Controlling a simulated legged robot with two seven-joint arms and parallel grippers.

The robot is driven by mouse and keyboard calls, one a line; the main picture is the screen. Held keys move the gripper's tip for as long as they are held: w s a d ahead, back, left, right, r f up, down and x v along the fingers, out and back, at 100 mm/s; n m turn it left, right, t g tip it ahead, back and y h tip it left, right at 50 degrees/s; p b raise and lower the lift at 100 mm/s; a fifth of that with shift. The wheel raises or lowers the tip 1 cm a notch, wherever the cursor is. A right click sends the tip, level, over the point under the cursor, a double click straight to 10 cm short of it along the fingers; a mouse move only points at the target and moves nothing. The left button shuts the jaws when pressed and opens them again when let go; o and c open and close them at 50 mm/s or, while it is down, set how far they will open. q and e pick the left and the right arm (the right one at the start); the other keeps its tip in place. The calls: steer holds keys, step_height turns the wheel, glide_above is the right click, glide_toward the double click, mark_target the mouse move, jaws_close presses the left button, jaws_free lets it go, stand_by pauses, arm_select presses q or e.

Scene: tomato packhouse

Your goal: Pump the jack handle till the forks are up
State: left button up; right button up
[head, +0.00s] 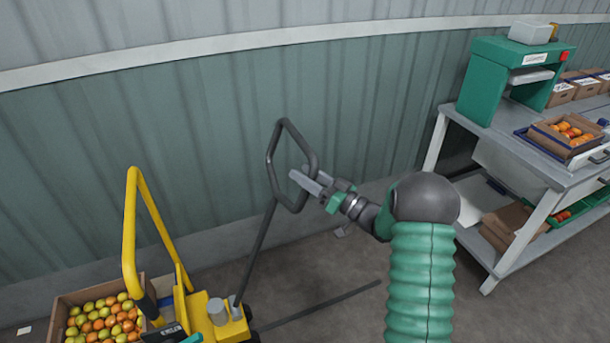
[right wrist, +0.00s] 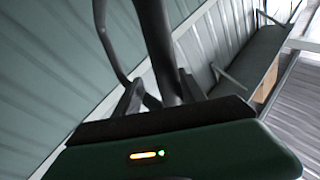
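The pallet jack's dark handle (head: 259,244) rises at a tilt from the yellow jack body (head: 205,308) and ends in a closed loop. My right gripper (head: 304,177) is at the right side of that loop. In the right wrist view the dark handle bar (right wrist: 157,40) runs between the two fingers, which look closed on it. The forks are hidden, so I cannot tell their height.
A crate (head: 68,301) of green and orange tomatoes is at lower left, beside the yellow upright frame (head: 130,230). A grey workbench (head: 525,150) with a green machine (head: 487,85) and boxes stands on the right. A corrugated wall is behind; floor between jack and bench is open.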

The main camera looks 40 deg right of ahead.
steer(key=shift+s+d+f, duration=0.1)
steer(key=shift+f, duration=0.05)
glide_toward(305, 198)
steer(key=s+d+r, duration=0.2)
steer(key=s+d, duration=0.1)
steer(key=d, duration=0.1)
steer(key=shift+d+r+b, duration=0.3)
steer(key=shift+d, duration=0.05)
steer(key=shift+s, duration=0.1)
steer(key=w+a+g+h+p, duration=0.1)
steer(key=w+a+g+h, duration=0.1)
steer(key=w, duration=0.2)
steer(key=w+a+g+h+p, duration=0.2)
steer(key=w+a, duration=0.1)
steer(key=w, duration=0.1)
steer(key=w+a+g+h+p, duration=0.2)
steer(key=w+h, duration=0.1)
steer(key=w, duration=0.1)
steer(key=shift+w+a+f+m, duration=0.25)
steer(key=shift+w+f+m, duration=0.05)
steer(key=shift+w, duration=0.1)
steer(key=s+a+f+g+p, duration=0.1)
steer(key=s+a+f+g, duration=0.1)
steer(key=s+a+g, duration=0.3)
steer(key=s+a+f+n+g+y+p, duration=0.1)
steer(key=s+a+g, duration=0.5)
steer(key=s+a, duration=0.8)
steer(key=shift+a+f+p, duration=0.65)
steer(key=shift+a+p, duration=0.1)
steer(key=shift+a, duration=0.2)
